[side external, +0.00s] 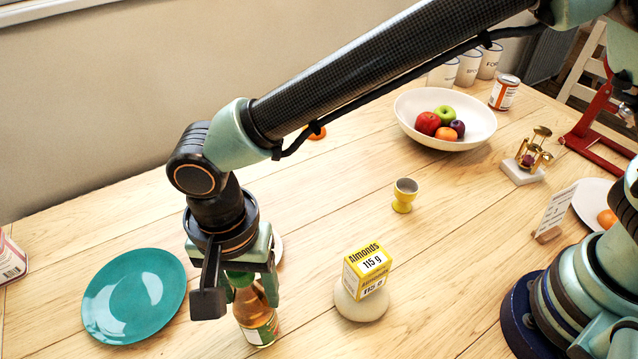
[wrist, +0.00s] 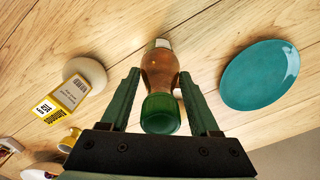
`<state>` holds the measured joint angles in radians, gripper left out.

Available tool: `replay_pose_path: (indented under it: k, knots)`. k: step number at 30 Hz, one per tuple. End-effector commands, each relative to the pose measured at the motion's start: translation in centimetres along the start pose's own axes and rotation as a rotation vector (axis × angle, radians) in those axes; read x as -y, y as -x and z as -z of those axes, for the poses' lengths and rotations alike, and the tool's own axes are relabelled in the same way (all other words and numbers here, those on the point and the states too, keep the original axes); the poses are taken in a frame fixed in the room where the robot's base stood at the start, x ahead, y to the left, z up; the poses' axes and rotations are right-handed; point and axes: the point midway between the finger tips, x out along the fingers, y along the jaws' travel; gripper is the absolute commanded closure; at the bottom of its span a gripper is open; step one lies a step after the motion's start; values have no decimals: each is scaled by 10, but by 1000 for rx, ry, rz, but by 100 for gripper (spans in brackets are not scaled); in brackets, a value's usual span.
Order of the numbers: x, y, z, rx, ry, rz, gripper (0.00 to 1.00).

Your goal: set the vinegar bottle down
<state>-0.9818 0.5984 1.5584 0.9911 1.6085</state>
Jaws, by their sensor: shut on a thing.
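The vinegar bottle (side external: 258,318) is amber with a green cap and a pale, green-marked label. It stands roughly upright at the front of the wooden table, and I cannot tell whether its base touches the wood. My gripper (side external: 252,283) comes down from above and is shut on the bottle near its top. In the wrist view the bottle (wrist: 158,66) lies between the two dark green fingers of my gripper (wrist: 160,88), with its green cap nearest the camera. The gripper hides part of the bottle's neck in the side view.
A teal plate (side external: 135,297) lies left of the bottle. A yellow almonds box (side external: 368,270) sits on a round pale stand (side external: 361,303) to the right. A yellow egg cup (side external: 404,196) and a white fruit bowl (side external: 478,124) stand farther back. Bare wood lies between bottle and stand.

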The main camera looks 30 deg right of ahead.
Motion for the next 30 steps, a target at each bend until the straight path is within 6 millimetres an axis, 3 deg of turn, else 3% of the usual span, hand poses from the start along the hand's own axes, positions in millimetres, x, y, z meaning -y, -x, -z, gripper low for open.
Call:
replay_pose_path:
  k: [9, 10, 12, 23, 30]
  knots:
    - [1, -2, 0, 0, 0, 2, 100]
    - [0, -2, 0, 0, 0, 1, 26]
    - [0, -2, 0, 0, 0, 1, 8]
    - [0, 1, 0, 0, 0, 2, 8]
    - [2, 37, 0, 0, 0, 7, 8]
